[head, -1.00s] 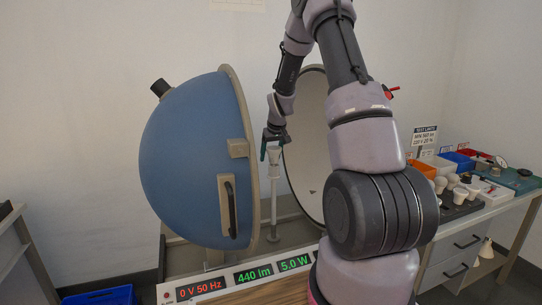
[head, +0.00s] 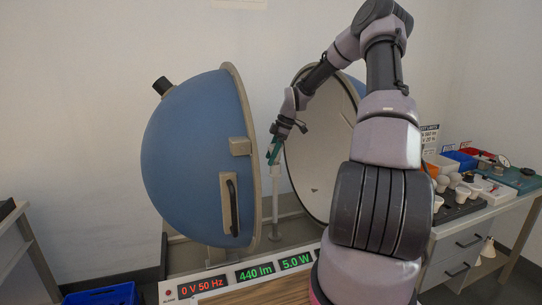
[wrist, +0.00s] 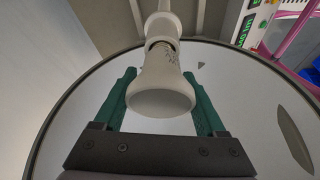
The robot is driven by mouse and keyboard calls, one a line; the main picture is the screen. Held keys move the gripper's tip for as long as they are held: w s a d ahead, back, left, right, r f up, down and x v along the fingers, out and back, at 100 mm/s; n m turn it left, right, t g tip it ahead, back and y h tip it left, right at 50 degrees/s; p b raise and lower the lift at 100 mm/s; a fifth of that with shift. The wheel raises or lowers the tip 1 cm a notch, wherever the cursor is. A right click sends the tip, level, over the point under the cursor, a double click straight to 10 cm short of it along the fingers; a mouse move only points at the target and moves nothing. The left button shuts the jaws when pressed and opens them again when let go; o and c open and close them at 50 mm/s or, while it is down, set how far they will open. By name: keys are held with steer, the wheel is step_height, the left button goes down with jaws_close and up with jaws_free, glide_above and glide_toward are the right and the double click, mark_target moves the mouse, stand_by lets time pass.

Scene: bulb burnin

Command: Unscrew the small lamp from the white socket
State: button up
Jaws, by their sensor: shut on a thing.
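The small white lamp (wrist: 160,88) has a wide, flared end facing the wrist camera and narrows toward the white socket (wrist: 163,22). A bit of its metallic screw cap shows at the mouth of the socket. My gripper (wrist: 160,80) has its green fingers on both sides of the lamp's body and is shut on it. In the head view my gripper (head: 273,150) is tilted at the top of the slim white post (head: 276,205), between the open sphere halves. The lamp is mostly hidden there by the fingers.
The blue sphere half (head: 190,165) stands close at the left, and the pale inner half (head: 312,175) close behind at the right. A readout panel (head: 225,278) shows 0 V, 440 lm and 5.0 W. The right bench (head: 470,215) holds bins and several white lamps.

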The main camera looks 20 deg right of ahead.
steer(key=n, duration=0.1)
steer(key=n+g, duration=0.1)
steer(key=n, duration=0.1)
steer(key=s+n+g, duration=0.1)
steer(key=n, duration=0.1)
steer(key=shift+s+a+f, duration=0.1)
steer(key=shift+a+f, duration=0.1)
steer(key=shift+a, duration=0.2)
steer(key=shift+s+a+r+n+g, duration=0.15)
steer(key=shift+n+g, duration=0.1)
steer(key=shift+n, duration=0.4)
steer(key=shift+s+a+f+n+g, duration=0.15)
steer(key=shift+n+g, duration=0.1)
steer(key=shift+n, duration=0.4)
steer(key=o, duration=1.2)
steer(key=shift+r, duration=0.15)
steer(key=shift+d, duration=0.1)
steer(key=shift+w, duration=0.1)
